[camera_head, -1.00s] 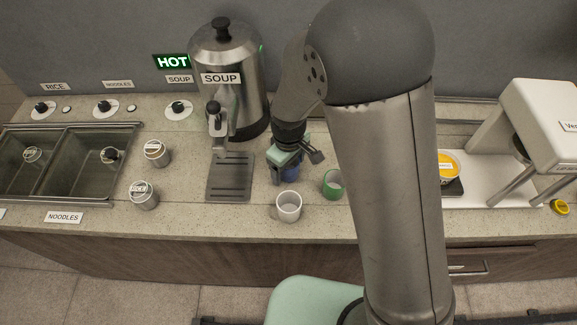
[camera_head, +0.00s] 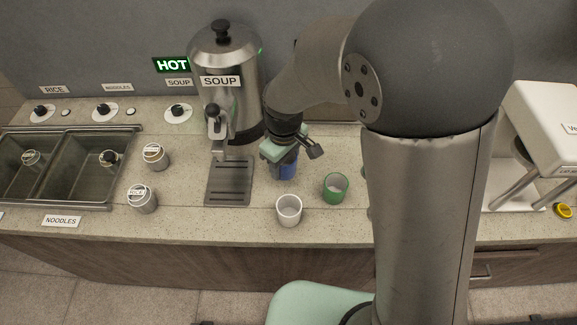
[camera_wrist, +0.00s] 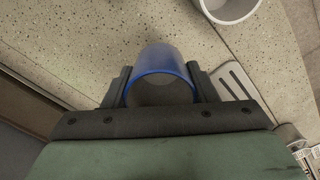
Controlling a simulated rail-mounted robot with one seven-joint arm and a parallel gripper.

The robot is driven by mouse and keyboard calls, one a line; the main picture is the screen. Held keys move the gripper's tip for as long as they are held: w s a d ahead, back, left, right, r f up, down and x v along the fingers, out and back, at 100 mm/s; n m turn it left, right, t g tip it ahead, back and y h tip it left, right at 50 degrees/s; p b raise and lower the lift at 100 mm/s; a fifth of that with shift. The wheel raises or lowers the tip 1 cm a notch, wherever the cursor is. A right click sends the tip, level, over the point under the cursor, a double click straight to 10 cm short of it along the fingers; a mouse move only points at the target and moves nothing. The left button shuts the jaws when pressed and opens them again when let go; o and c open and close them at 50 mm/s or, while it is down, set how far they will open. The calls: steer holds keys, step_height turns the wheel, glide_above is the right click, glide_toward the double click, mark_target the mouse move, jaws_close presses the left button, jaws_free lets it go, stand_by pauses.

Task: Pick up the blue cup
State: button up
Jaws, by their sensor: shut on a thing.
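The blue cup (camera_head: 284,166) is under my gripper (camera_head: 284,158) in the head view, just right of the soup urn's drip tray. In the wrist view the blue cup (camera_wrist: 161,68) sits between the two dark fingers of my gripper (camera_wrist: 161,88), which are shut on its sides. Its rim and grey inside show there. The fingers partly cover the cup in the head view, and I cannot tell whether its base touches the counter.
A white cup (camera_head: 289,211) and a green cup (camera_head: 335,188) stand close by in front. The soup urn (camera_head: 226,80) and its drip tray (camera_head: 229,180) are to the left. Two lidded containers (camera_head: 155,156) (camera_head: 142,199) stand near the sunken wells (camera_head: 110,206).

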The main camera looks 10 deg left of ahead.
steer(key=s+a+r+b, duration=0.2)
steer(key=s+a+r, duration=0.2)
steer(key=s+r, duration=0.6)
steer(key=w+d+f+m, duration=0.6)
steer(key=w+d, duration=0.5)
steer(key=w, duration=0.2)
steer(key=w+d+f+m, duration=0.1)
steer(key=w+d+m, duration=0.1)
steer(key=d, duration=0.4)
steer(key=w+d+f+m, duration=0.2)
steer(key=w+d, duration=0.2)
steer(key=d, duration=0.2)
steer(key=w+d+f+m, duration=0.1)
steer(key=w+d+m, duration=0.1)
steer(key=d, duration=0.4)
steer(key=shift+w+d+f, duration=0.25)
steer(key=shift+w+f, duration=0.1)
steer(key=shift+w, duration=0.1)
steer(key=shift+a, duration=0.1)
